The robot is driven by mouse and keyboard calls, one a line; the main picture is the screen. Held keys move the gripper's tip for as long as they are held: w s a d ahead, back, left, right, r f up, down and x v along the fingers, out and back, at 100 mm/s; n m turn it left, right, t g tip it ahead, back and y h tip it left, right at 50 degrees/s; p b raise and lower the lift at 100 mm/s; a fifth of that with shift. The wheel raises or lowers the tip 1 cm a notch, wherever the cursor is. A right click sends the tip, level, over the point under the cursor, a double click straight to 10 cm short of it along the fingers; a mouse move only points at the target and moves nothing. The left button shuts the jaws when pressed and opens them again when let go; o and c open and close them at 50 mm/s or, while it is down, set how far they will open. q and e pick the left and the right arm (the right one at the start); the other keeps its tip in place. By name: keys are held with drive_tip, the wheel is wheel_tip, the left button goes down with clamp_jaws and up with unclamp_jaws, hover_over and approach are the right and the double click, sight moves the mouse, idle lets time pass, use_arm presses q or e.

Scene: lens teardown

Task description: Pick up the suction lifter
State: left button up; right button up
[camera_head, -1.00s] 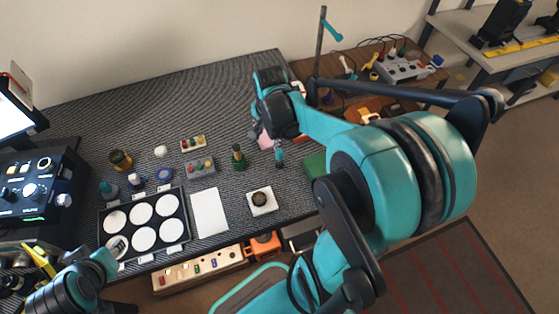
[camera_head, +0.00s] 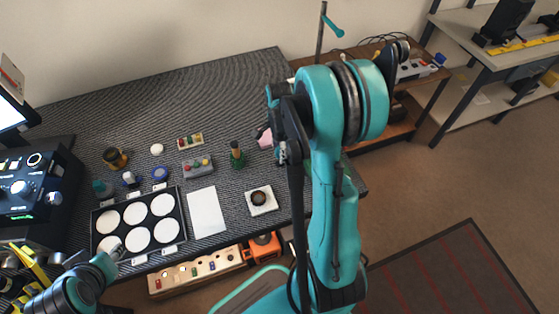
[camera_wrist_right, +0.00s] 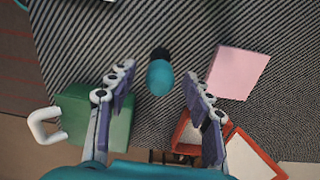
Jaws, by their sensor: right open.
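The suction lifter, as I take it, is a small teal bulb with a black end (camera_wrist_right: 160,76) on the striped mat in the right wrist view. My right gripper (camera_wrist_right: 157,88) is open, with one finger on each side of the lifter and visible gaps on both sides. I cannot tell how far above it the fingers are. In the head view my right gripper (camera_head: 281,152) is over the right part of the mat, and it hides the lifter. My left gripper (camera_head: 116,252) is by the tray's front left corner, too small to read.
A pink pad (camera_wrist_right: 238,72) lies right of the lifter, and a green box (camera_wrist_right: 95,122) lies to its left. A red-rimmed box (camera_wrist_right: 255,155) is near.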

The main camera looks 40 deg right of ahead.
drive_tip(key=shift+f, duration=0.4)
drive_tip(key=shift+r, duration=0.1)
drive_tip(key=c, duration=1.2)
drive_tip(key=shift+o, duration=0.2)
drive_tip(key=shift+r, duration=0.15)
